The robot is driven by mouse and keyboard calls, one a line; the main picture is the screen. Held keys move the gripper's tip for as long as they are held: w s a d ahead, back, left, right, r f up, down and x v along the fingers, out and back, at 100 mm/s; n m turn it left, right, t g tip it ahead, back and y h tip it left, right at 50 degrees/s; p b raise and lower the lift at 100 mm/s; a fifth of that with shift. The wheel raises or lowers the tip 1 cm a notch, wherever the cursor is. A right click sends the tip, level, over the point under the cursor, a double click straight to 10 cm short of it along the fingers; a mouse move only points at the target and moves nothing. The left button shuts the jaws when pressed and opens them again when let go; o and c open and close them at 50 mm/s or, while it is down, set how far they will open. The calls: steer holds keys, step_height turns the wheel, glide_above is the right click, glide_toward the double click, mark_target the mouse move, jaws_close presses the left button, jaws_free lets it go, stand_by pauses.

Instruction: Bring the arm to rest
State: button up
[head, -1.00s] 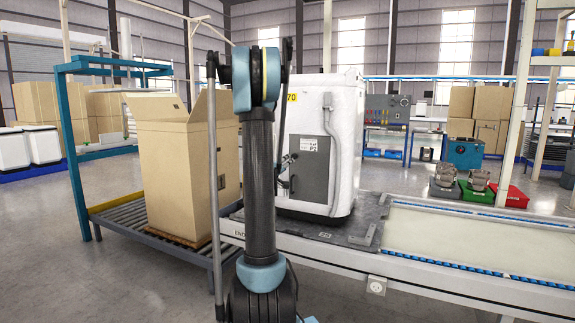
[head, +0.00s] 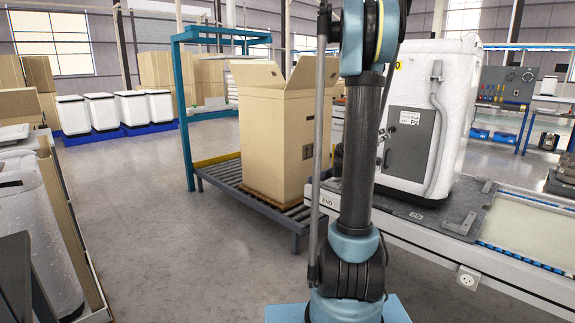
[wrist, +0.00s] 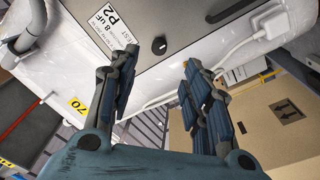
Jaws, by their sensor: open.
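My arm (head: 360,160) stands upright in the middle of the head view, with its upper part cut off by the top edge. Beyond the fingers is a white appliance (wrist: 70,70) with a grey panel, a "P2" label, a black knob and a yellow "70" tag. I cannot tell how far the fingertips are from it. The same appliance (head: 462,95) shows in the head view, right of my arm.
An open cardboard box (head: 275,140) stands on a roller conveyor (head: 255,200) left of my arm; it also shows in the wrist view (wrist: 290,140). The appliance stands on a conveyor line (head: 530,255) at right. The floor between is clear.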

steer(key=s+a+f+g+y, duration=0.3)
steer(key=s+a+f, duration=0.3)
steer(key=s+a, duration=0.3)
steer(key=s+a+f+n+g+y, duration=0.1)
steer(key=s+a+f+g+y, duration=0.2)
steer(key=s, duration=1.4)
steer(key=s+a+f+g+y, duration=0.4)
steer(key=s+a+f+y, duration=0.4)
steer(key=a, duration=0.9)
steer(key=s+f, duration=0.3)
steer(key=s, duration=0.2)
steer(key=shift+s, duration=0.3)
steer(key=shift+f, duration=0.1)
